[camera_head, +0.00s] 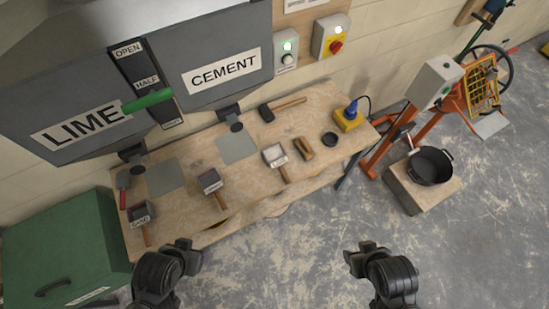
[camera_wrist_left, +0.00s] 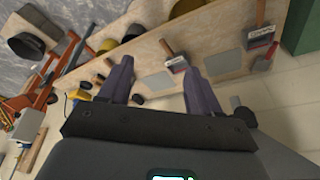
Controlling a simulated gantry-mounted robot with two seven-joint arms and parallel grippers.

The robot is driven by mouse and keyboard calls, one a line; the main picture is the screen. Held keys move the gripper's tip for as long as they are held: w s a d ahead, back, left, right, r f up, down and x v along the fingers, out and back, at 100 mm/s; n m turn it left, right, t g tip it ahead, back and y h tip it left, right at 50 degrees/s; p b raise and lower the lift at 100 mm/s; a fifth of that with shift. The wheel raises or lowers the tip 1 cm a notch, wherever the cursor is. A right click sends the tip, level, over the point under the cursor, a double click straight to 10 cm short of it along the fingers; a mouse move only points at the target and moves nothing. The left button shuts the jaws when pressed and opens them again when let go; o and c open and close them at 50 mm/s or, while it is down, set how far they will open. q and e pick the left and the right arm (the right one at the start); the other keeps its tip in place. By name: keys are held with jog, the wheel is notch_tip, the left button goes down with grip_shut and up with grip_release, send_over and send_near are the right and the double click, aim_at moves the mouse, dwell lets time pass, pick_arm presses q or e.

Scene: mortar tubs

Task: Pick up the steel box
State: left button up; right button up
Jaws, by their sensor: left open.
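The steel box is most likely the pale grey metal box (camera_head: 274,154) with a wooden handle and a label, on the wooden bench in the head view. Two darker boxes with wooden handles, a middle one (camera_head: 211,181) and a left one (camera_head: 140,213), lie to its left. My left gripper (camera_head: 192,256) is open and empty in front of the bench, apart from the boxes. In the left wrist view its fingers (camera_wrist_left: 160,82) are spread, and one seems to cover most of the steel box. My right gripper (camera_head: 362,256) is right of the bench front; its jaws are unclear.
The bench (camera_head: 255,183) also bears a brush (camera_head: 303,148), a black round piece (camera_head: 330,139), a hammer (camera_head: 285,107) and a yellow device (camera_head: 349,117). Grey hoppers (camera_head: 215,45) hang behind. A green bin (camera_head: 65,245) stands left. A black bucket (camera_head: 430,167) stands right. The front floor is clear.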

pick_arm(q)
jog(key=shift+c, duration=0.3)
jog(key=c, duration=0.4)
